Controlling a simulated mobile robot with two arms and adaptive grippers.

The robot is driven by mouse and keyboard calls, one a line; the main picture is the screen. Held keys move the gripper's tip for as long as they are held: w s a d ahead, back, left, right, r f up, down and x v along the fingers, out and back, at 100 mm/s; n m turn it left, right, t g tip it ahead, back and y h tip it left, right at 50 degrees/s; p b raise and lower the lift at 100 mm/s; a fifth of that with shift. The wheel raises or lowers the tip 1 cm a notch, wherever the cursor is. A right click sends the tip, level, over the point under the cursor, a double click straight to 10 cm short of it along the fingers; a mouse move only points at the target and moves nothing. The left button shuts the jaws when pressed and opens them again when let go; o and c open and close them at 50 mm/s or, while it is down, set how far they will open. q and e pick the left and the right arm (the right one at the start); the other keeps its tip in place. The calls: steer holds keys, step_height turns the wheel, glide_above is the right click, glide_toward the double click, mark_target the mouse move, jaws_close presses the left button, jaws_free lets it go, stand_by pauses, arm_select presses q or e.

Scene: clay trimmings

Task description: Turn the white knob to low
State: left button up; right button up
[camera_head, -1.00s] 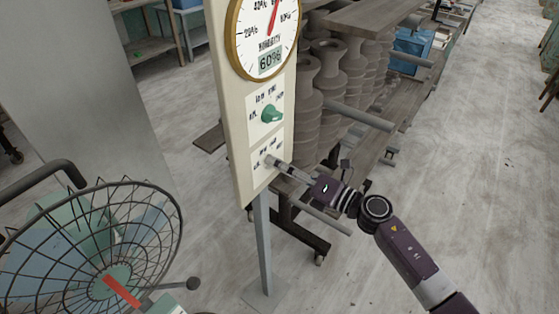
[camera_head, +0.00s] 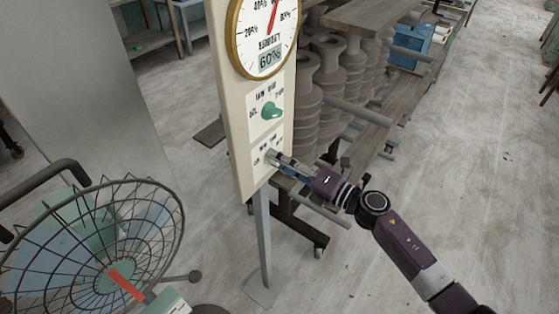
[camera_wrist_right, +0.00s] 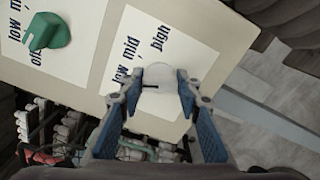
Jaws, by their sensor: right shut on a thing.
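The white knob (camera_wrist_right: 157,78) sits on a white label card on the lower part of the cream panel (camera_head: 248,183). In the right wrist view, the words low, mid and high show around it; the off mark is not clear. My right gripper (camera_wrist_right: 157,88) has its two blue-padded fingers on either side of the knob, shut on it. In the head view, the right gripper (camera_head: 277,160) reaches the panel from the right and largely covers the knob. I cannot tell which word the knob points to. My left gripper is not in view.
A green knob (camera_head: 271,111) with its own card sits above. A round humidity gauge (camera_head: 266,35) reading 60% is at the panel's top. A wire-caged fan (camera_head: 75,250) stands at lower left. Shelves with grey clay vessels (camera_head: 332,75) stand behind. The floor at right is clear.

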steer(key=o, duration=1.2)
steer(key=shift+d, duration=0.1)
steer(key=shift+c, duration=0.2)
steer(key=v, duration=1.2)
